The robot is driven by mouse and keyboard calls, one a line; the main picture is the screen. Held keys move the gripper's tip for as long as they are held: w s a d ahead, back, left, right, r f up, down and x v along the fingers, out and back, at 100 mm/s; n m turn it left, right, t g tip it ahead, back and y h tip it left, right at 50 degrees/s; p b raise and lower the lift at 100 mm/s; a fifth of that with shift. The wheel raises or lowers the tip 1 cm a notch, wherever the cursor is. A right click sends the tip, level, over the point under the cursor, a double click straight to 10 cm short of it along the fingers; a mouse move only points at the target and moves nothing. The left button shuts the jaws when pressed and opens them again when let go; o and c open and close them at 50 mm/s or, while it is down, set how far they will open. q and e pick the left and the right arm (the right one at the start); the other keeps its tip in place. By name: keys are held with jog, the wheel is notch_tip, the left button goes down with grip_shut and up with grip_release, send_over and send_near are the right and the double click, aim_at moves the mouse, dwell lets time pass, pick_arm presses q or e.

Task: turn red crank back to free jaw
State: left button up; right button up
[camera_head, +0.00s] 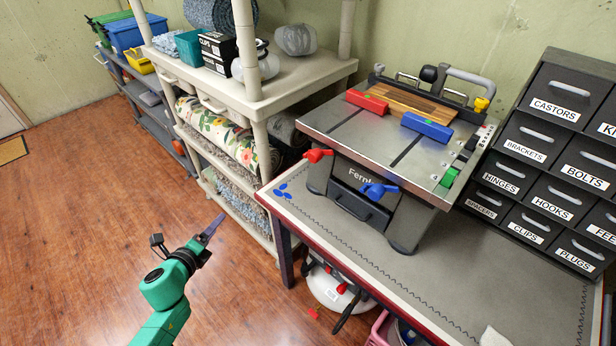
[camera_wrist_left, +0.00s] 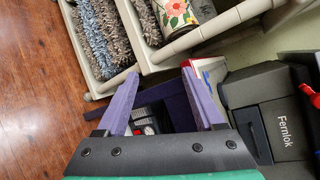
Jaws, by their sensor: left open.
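The red crank (camera_head: 317,155) sticks out from the front left of a grey clamping bench (camera_head: 345,133) standing on the workbench. A blue crank (camera_head: 378,191) sits to its right. A red jaw (camera_head: 367,101) and a blue jaw (camera_head: 427,126) lie on the bench's top, with a wooden strip (camera_head: 405,101) behind them. In the left wrist view the red crank (camera_wrist_left: 309,94) shows at the right edge, partly cut off. My left gripper (camera_head: 212,228) is open and empty, over the floor, well left of and below the red crank. My right gripper is not in view.
A beige shelf (camera_head: 255,103) with rolled rugs stands between the left arm and the wall. Labelled drawers (camera_head: 545,150) stand at the right. The workbench (camera_head: 420,280) front is mostly clear.

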pick_arm(q)
jog(key=d+r+m+t+h+b, duration=0.15)
jog(key=d+r+m+h, duration=0.25)
jog(key=d+r+m, duration=0.4)
pick_arm(e)
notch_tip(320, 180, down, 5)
jog(key=b, duration=0.2)
pick_arm(q)
jog(key=m+g+h+p, duration=0.1)
jog(key=m+h+p, duration=0.35)
jog(key=m, duration=0.85)
send_near(312, 158)
jog(key=x, duration=0.9)
jog(key=shift+f, duration=0.1)
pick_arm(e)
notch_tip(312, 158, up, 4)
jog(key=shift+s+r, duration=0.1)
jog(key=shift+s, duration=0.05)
pick_arm(q)
jog(key=shift+s, duration=0.1)
jog(key=shift+a, duration=0.1)
grip_shut()
